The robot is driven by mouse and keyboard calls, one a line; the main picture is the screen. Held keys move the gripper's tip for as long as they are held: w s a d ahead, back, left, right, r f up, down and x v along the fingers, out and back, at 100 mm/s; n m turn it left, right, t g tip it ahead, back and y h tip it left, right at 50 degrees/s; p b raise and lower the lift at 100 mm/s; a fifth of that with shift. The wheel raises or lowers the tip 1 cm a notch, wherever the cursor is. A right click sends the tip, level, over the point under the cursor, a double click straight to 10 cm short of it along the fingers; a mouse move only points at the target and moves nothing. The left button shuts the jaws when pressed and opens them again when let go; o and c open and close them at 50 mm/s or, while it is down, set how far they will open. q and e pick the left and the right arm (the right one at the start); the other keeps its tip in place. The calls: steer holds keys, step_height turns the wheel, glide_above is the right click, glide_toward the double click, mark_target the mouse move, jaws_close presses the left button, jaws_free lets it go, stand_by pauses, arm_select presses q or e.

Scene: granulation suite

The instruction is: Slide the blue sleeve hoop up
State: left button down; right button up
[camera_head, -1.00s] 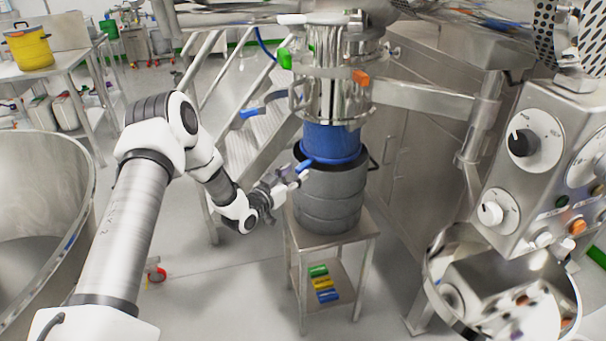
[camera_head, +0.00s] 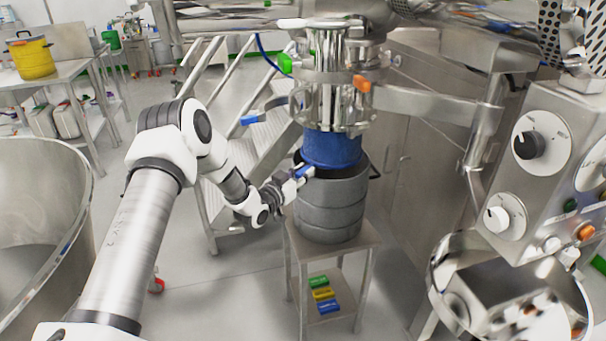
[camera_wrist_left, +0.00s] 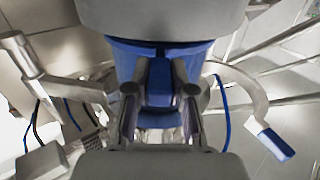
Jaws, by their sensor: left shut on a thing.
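The blue sleeve hoop (camera_head: 332,148) hangs below the steel outlet column, its lower edge at the mouth of a grey drum (camera_head: 331,205). A small blue handle (camera_head: 304,171) stands out from its near left side. My left gripper (camera_head: 296,177) is at this handle. In the left wrist view the two fingers of my left gripper (camera_wrist_left: 160,100) are shut on the blue handle (camera_wrist_left: 159,78), one finger on each side. The sleeve also shows there as a blue band (camera_wrist_left: 120,58) behind the handle. The fingers partly hide the handle. My right gripper is not in view.
The drum stands on a small steel table (camera_head: 365,240) with coloured blocks (camera_head: 322,294) on its lower shelf. Above are a green clamp (camera_head: 285,63), an orange knob (camera_head: 362,83) and a blue-ended lever (camera_head: 252,119). A control panel (camera_head: 545,165) stands at right.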

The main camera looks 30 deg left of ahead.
arm_select(q)
step_height(320, 180, up, 10)
steer(key=p, duration=0.3)
steer(key=shift+f+p, duration=0.1)
steer(key=shift+p, duration=0.3)
steer(key=shift+w+a, duration=0.1)
steer(key=c, duration=1)
jaws_free()
steer(key=shift+f, duration=0.1)
